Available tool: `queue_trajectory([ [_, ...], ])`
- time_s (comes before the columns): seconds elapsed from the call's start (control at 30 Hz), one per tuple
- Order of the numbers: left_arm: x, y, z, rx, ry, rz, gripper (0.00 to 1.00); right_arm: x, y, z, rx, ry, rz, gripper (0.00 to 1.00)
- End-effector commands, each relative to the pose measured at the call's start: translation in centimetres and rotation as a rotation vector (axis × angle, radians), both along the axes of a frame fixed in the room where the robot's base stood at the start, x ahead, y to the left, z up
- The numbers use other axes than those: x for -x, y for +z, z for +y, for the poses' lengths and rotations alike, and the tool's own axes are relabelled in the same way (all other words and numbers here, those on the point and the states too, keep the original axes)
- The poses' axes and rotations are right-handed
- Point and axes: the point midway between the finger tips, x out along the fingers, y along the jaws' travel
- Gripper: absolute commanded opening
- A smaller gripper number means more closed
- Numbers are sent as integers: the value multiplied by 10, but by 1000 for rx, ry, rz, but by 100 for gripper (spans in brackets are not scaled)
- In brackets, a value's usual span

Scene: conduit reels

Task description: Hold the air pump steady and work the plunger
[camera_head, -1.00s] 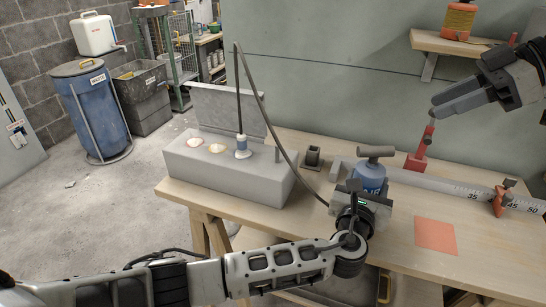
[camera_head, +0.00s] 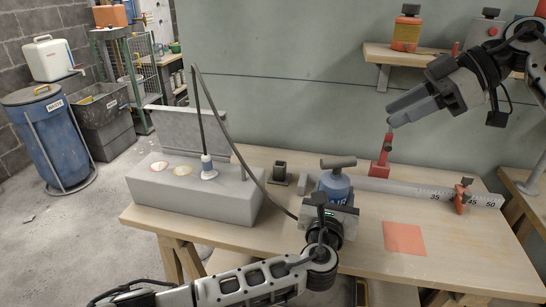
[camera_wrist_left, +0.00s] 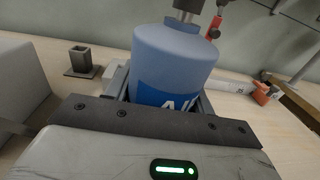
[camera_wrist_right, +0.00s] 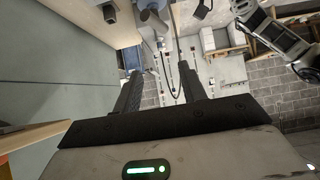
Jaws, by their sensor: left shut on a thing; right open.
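The blue air pump (camera_head: 334,186) stands upright on the wooden bench, with its grey T-shaped plunger handle (camera_head: 338,162) low over the body. My left gripper (camera_head: 328,208) is shut on the pump's lower body from the front. In the left wrist view the pump body (camera_wrist_left: 174,58) rises between the jaws, and its top is cut off by the frame. My right gripper (camera_head: 392,112) is open and empty, above and to the right of the handle and apart from it. Its two spread fingers show in the right wrist view (camera_wrist_right: 158,92).
A grey block (camera_head: 190,195) with a white fitting and dark hose stands left of the pump. A red upright clamp (camera_head: 381,160) is close below my right gripper. A ruler rail (camera_head: 420,190) and an orange square (camera_head: 404,238) lie to the right. A shelf (camera_head: 410,58) hangs behind.

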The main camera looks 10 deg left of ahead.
Motion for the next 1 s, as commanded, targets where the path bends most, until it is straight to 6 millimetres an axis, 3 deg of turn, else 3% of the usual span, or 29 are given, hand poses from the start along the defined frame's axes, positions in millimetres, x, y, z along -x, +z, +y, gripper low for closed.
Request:
queue_trajectory([
  [0.13, 0, -1, 1, -2, 1, 2, 21, 6, 2, 25, 120, 69, -52, 41],
  [0.3, 0, -1, 0, -2, 1, 2, 21, 21, 6, 69, 496, 216, -211, 41],
  [0.43, 0, -1, 1, -2, 1, 2, 21, 26, 13, 84, 738, 270, -316, 41],
  [0.57, 0, -1, 1, -1, 1, 2, 21, 27, 13, 88, 844, 287, -358, 41],
  [0.67, 0, -1, 1, -1, 1, 2, 21, 25, 1, 88, 853, 287, -359, 41],
  [1.0, 0, -1, 0, -1, 0, 2, 21, 13, -64, 93, 846, 287, -357, 41],
])
